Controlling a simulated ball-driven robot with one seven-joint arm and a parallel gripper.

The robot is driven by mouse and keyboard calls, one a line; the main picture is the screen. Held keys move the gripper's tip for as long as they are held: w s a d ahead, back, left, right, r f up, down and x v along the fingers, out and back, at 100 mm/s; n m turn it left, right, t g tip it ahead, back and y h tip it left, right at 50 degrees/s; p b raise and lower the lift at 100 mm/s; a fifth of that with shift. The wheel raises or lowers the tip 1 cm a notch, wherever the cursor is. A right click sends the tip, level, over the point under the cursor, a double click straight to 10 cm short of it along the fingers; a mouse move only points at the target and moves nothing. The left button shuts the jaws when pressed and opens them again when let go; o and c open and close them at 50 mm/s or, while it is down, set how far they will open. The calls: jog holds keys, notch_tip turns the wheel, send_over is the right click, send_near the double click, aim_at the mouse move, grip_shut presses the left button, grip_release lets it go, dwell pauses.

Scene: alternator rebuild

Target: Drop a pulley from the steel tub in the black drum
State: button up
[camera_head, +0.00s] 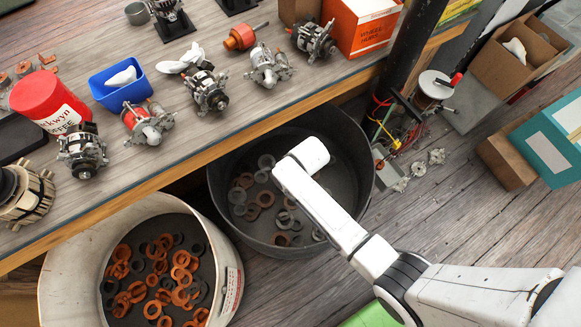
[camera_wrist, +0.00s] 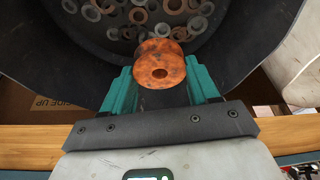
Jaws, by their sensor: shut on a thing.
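A rusty orange pulley (camera_wrist: 160,66) is held between the teal fingers of my gripper (camera_wrist: 162,80) in the wrist view. The black drum (camera_wrist: 232,42) opens beyond it, and the pulley shows over the drum's inside. In the head view my arm's end is over the black drum (camera_head: 350,150); it hides my fingers and the pulley there. Grey and rusty rings (camera_head: 265,199) lie on the drum's floor. The pale steel tub (camera_head: 66,262) stands at the lower left with several orange and dark pulleys (camera_head: 150,280) in it.
The workbench (camera_head: 222,118) runs along the drum's far side, its wooden edge close to the drum. On it are several alternators (camera_head: 206,92), a blue bin (camera_head: 115,92) and a red coffee can (camera_head: 48,103). A black post (camera_head: 408,60) and cardboard boxes (camera_head: 515,55) stand at the right.

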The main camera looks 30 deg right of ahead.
jog(key=shift+w+a+f+b, duration=0.1)
jog(key=shift+a+f+b, duration=0.1)
jog(key=shift+f+b, duration=0.75)
notch_tip(320, 180, down, 21)
jog(key=b, duration=2)
jog(key=shift+b, duration=0.3)
jog(key=o, duration=1.3)
jog(key=shift+c, duration=0.2)
jog(key=p+v, duration=0.3)
jog(key=v, duration=0.7)
jog(key=shift+r, duration=0.4)
